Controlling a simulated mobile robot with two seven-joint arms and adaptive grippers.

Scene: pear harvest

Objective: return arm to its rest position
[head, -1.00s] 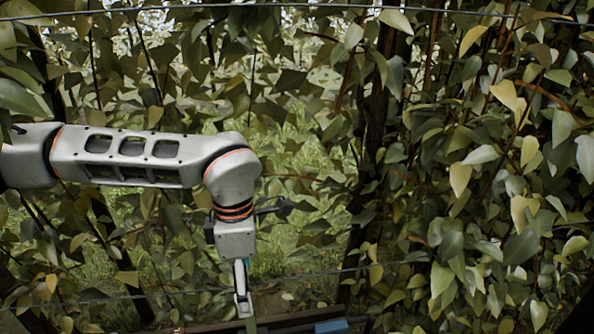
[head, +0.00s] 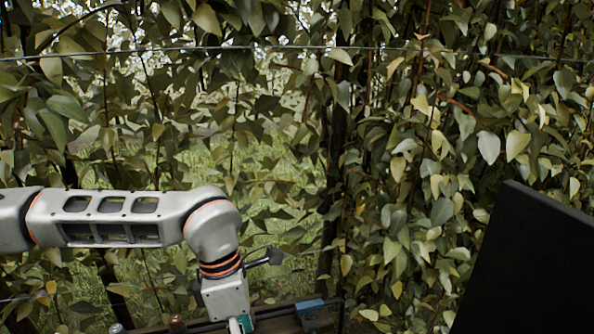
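My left arm enters from the left in the head view, with its forearm level and its wrist bent downward. My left gripper (head: 238,324) points down at the bottom edge of the picture. Its fingertips are cut off by that edge, and a small green patch shows beside them. I cannot tell whether it is open or shut. It is in front of a dark crate-like frame (head: 342,318) at the bottom. My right arm and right gripper are not in view.
A dense leafy hedge (head: 400,150) fills the background, with a wire (head: 230,47) across its top. A large black panel (head: 530,265) stands at the lower right. A small blue piece (head: 310,304) lies at the dark frame. Grass shows through the gaps.

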